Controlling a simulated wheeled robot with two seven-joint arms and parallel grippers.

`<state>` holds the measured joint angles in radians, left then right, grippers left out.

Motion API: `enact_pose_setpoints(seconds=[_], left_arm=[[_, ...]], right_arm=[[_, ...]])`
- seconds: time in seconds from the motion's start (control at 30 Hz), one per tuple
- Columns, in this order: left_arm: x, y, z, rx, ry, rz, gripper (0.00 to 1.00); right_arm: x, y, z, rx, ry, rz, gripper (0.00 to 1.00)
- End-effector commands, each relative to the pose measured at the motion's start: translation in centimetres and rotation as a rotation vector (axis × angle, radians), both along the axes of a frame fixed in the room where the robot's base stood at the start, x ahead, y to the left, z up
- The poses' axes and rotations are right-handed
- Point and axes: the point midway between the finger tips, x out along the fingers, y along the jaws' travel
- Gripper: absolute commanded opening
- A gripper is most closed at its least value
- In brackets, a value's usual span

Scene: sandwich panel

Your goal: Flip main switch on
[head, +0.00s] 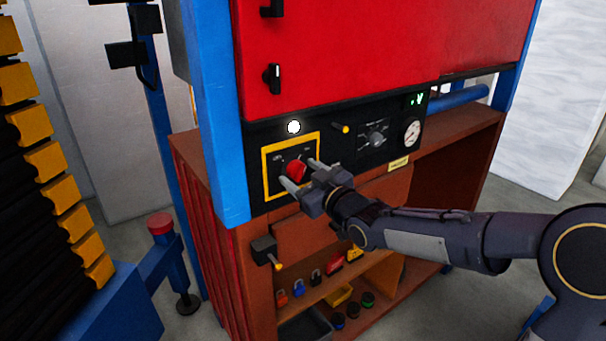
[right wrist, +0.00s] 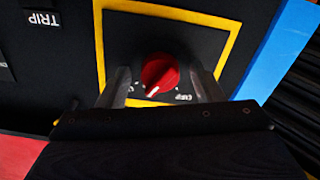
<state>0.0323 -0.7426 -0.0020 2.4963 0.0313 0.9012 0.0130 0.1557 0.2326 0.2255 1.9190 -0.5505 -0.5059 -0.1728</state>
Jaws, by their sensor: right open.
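The main switch is a red rotary knob (head: 295,170) inside a yellow square frame (head: 266,176) on the black control panel. In the right wrist view the red knob (right wrist: 160,73) shows a pale pointer mark aimed toward the lower left. My right gripper (head: 303,175) is open at the panel, its two fingers on either side of the knob. In the right wrist view the fingers of the right gripper (right wrist: 163,88) stand left and right of the knob with gaps visible. Whether the fingertips touch the panel I cannot tell. My left gripper is not in view.
A white lamp (head: 293,127) glows above the yellow frame. A yellow-tipped lever (head: 341,128), a dial knob (head: 375,139), a round gauge (head: 412,133) and a green display (head: 416,99) lie to the right. Below is a shelf with padlocks (head: 316,278). A blue post (head: 212,110) stands left.

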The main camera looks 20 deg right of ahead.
Motion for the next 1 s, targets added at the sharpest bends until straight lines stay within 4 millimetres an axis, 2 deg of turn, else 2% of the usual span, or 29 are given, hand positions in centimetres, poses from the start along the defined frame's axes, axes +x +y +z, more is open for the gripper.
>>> enact_pose_setpoints(seconds=[0.17, 0.5, 0.63, 0.83, 1.0], left_arm=[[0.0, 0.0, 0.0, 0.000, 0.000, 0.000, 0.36], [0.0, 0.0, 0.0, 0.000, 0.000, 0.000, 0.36], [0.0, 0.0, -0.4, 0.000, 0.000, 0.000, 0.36], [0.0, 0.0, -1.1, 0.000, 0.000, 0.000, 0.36], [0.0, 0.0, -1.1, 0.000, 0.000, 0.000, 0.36]], right_arm=[[0.0, 0.0, 0.0, 0.000, 0.001, 0.000, 0.59], [0.0, 0.0, 0.0, 0.000, 0.001, 0.000, 0.16], [0.0, 0.0, -0.2, 0.041, 0.016, 0.000, 0.16], [-0.1, 0.0, -0.2, 0.209, 0.077, 0.000, 0.16], [-0.1, 0.1, -0.1, 0.253, 0.094, 0.001, 0.16]])
